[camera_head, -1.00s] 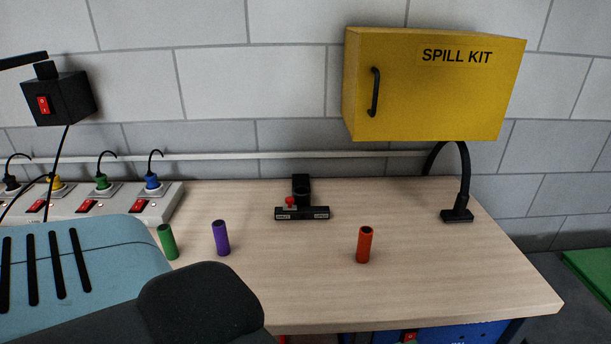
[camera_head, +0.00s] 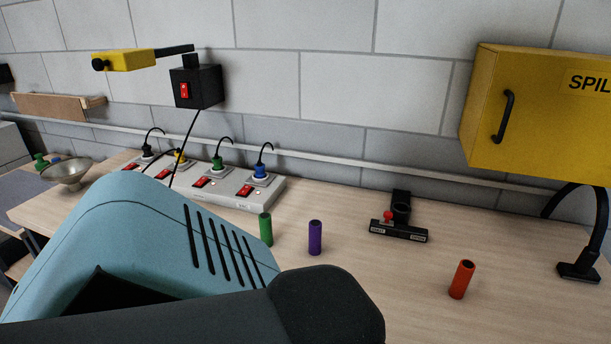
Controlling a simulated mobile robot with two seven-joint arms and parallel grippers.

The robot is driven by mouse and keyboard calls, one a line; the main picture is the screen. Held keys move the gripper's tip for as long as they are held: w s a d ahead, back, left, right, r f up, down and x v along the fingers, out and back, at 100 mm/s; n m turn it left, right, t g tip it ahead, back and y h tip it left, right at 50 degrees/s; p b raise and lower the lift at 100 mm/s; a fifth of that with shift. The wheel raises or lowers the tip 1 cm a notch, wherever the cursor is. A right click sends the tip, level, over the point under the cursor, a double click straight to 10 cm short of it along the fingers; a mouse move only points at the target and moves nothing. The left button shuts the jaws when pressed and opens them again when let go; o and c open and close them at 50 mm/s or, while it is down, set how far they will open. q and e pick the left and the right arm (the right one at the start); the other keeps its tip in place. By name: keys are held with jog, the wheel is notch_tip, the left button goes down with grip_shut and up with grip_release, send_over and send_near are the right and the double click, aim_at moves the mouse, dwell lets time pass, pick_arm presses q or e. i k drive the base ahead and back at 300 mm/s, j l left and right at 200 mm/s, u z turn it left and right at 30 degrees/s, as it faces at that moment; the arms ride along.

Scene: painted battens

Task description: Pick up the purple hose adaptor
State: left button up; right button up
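The purple hose adaptor (camera_head: 315,238) is a short upright tube on the light wooden bench, near the middle of the head view. A green tube (camera_head: 265,229) stands to its left, close to the blue casing at the front. A red-orange tube (camera_head: 461,279) stands to its right, nearer the front. Neither of my grippers can be seen. A dark grey rounded part in the foreground hides the bench in front of the purple adaptor.
A large light-blue slotted casing (camera_head: 150,240) fills the front left. A power strip (camera_head: 232,190) with plugs lies along the wall. A black fixture (camera_head: 399,222) with a red knob is right of the adaptor. A yellow spill kit cabinet (camera_head: 540,120) and black curved stand (camera_head: 578,271) are at right.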

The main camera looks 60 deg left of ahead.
aim_at(315, 227)
jog(key=i+l+u, duration=0.15)
jog(key=u, duration=1.2)
